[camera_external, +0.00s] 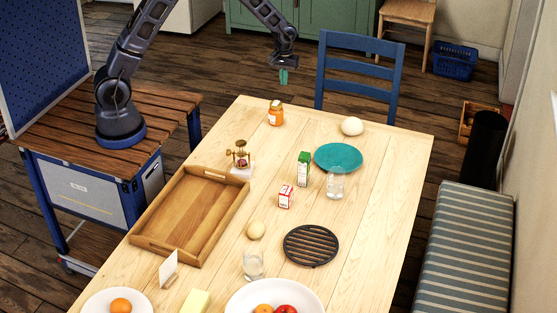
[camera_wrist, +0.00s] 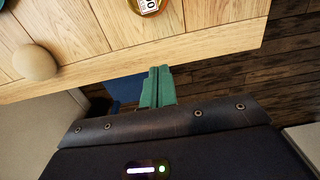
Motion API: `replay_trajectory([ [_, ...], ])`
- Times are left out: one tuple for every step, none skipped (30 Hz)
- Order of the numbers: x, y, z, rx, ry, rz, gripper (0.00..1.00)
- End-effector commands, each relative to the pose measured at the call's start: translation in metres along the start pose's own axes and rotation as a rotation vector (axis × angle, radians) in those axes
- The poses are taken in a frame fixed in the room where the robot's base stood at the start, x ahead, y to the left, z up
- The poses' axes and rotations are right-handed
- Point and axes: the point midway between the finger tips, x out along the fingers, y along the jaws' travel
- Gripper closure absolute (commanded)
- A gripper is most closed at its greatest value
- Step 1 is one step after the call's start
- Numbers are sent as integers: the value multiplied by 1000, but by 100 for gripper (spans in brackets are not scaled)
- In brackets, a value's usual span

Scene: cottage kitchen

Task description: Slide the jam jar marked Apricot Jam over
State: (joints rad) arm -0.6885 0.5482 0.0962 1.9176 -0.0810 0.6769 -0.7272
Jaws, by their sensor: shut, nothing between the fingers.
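An orange jam jar (camera_external: 275,114) with a pale label stands upright near the far left end of the wooden table (camera_external: 360,220). Its label is too small to read in the external view. In the wrist view the jar (camera_wrist: 147,5) shows only in part at the top edge, with a bit of its label. My gripper (camera_external: 283,76) has green fingertips and hangs above and beyond the far table edge, apart from the jar. In the wrist view its fingers (camera_wrist: 157,88) are together and empty, with the table edge just past them.
A brass instrument (camera_external: 240,155) and a wooden tray (camera_external: 160,242) lie nearer on the left. A teal plate (camera_external: 338,157), a round pale object (camera_external: 352,126) and a green carton (camera_external: 303,168) are to the right. A blue chair (camera_external: 360,70) stands behind the far edge. Bare table surrounds the jar.

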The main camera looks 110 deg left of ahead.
Motion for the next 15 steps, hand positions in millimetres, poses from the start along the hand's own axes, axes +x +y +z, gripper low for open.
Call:
replay_trajectory([
  [3,-1,-2,-7,-1,-2,100],
  [5,-1,-3,-10,-2,-3,100],
  [8,-2,-4,-12,-2,-3,100],
  [10,-2,-4,-12,-3,-4,100],
  [12,-2,-4,-13,-3,-4,100],
  [16,-2,-4,-12,-2,-4,100],
  [19,-2,-4,-12,-2,-4,100],
  [23,-2,-4,-12,-2,-4,100],
  [29,-2,-4,-12,-3,-4,100],
  [34,-2,-4,-11,-4,-4,100],
  [40,-2,-3,-11,-4,-4,100],
  [46,-2,-3,-11,-4,-4,100],
  [52,-2,-3,-11,-4,-4,100],
  [57,-2,-3,-11,-4,-4,100],
  [64,-2,-3,-11,-3,-4,100],
])
